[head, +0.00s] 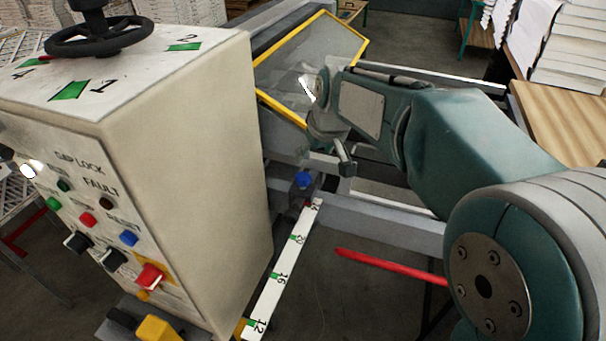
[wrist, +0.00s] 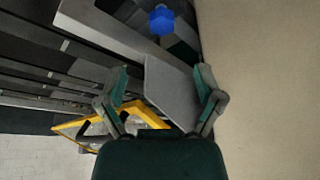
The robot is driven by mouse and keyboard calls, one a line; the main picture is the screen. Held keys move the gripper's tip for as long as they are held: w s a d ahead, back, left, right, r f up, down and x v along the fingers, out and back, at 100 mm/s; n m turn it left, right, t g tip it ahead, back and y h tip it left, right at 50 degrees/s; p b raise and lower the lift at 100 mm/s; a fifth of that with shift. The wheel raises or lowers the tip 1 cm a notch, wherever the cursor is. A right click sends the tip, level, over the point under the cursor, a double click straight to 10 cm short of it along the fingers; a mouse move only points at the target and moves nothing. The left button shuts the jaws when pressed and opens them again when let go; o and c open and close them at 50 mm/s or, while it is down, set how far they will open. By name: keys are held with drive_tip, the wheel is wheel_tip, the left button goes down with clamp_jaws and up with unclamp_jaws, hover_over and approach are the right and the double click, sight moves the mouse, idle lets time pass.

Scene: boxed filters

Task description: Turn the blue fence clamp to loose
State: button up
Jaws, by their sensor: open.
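The blue fence clamp (head: 303,180) is a small blue knob on a dark block at the far end of the white numbered scale (head: 283,262), just right of the cream cabinet. In the wrist view the blue clamp (wrist: 162,19) shows at the top, ahead of the fingertips and apart from them. My gripper (wrist: 164,77) is open, with a finger on each side and nothing between them but a grey plate behind. In the head view my gripper (head: 345,165) is above and to the right of the clamp, partly hidden by my arm.
The cream control cabinet (head: 190,170) stands close on the left, with a black handwheel (head: 100,35) on top and buttons in front. A yellow-edged clear guard (head: 310,60) is behind the clamp. A red bar (head: 390,265) is at the lower right.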

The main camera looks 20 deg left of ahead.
sight(304, 177)
drive_tip(key=x, duration=1)
drive_tip(key=shift+a+f, duration=0.3)
drive_tip(key=shift+f, duration=0.05)
drive_tip(key=shift+d, duration=0.15)
drive_tip(key=c, duration=1.2)
